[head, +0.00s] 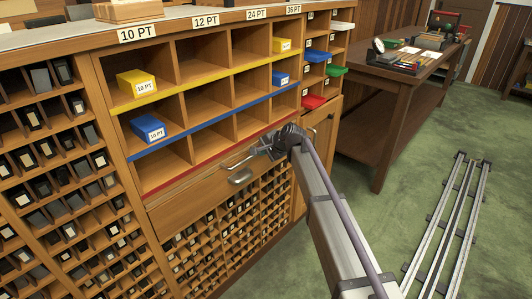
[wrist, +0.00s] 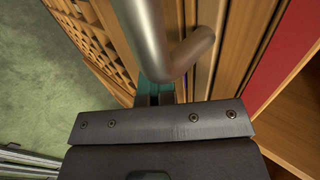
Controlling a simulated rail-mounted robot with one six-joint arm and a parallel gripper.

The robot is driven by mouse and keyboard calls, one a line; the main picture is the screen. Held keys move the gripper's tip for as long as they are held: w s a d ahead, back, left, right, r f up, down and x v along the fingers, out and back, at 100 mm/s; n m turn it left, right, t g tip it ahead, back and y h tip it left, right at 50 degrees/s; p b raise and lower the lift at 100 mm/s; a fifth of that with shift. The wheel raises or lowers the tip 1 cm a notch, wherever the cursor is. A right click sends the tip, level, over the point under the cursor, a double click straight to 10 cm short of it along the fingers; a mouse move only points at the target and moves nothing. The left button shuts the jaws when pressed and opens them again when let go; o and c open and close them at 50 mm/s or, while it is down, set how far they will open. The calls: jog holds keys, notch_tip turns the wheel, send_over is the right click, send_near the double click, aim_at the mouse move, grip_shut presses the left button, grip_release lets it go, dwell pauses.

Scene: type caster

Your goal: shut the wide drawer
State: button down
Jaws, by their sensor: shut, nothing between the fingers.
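The wide wooden drawer (head: 190,207) is below the red-edged bottom row of cubbies in the head view. Its front carries a metal pull (head: 240,177). A bent metal bar (head: 238,162) shows just above that pull, close to my gripper. My gripper (head: 264,150) is at the right part of the drawer, shut and empty. In the wrist view, a thick bent metal bar (wrist: 165,45) passes close in front of my gripper (wrist: 155,97), and it hides part of the fingers. I cannot tell whether they touch, or how far the drawer stands out.
Cubbies above hold yellow bins (head: 138,83) and blue bins (head: 148,128). Small pigeonholes (head: 225,235) fill the cabinet below. A dark table (head: 375,90) stands to the right. Rails (head: 445,225) lie on the green floor, which is otherwise mostly clear.

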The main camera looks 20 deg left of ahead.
jog(key=shift+w+a+r, duration=0.1)
jog(key=shift+w+a, duration=0.1)
jog(key=shift+a, duration=0.1)
jog(key=s+d+r+p, duration=0.5)
jog(key=d+r+p, duration=0.1)
jog(key=d, duration=0.5)
jog(key=shift+r+p, duration=0.25)
jog(key=shift+p, duration=0.2)
jog(key=s+d+f+n+g+h, duration=0.2)
jog(key=s+d+h, duration=0.2)
jog(key=s+d, duration=1.15)
jog(key=s+d+f+n+g+h, duration=0.25)
jog(key=s+d+h, duration=0.25)
jog(key=s+d, duration=1.1)
jog(key=w+d+r+p, duration=0.1)
jog(key=r+p, duration=0.8)
jog(key=p, duration=0.1)
jog(key=w+d+r+p, duration=0.1)
jog(key=w+r+p, duration=0.1)
jog(key=r+p, duration=0.8)
jog(key=shift+w, duration=0.3)
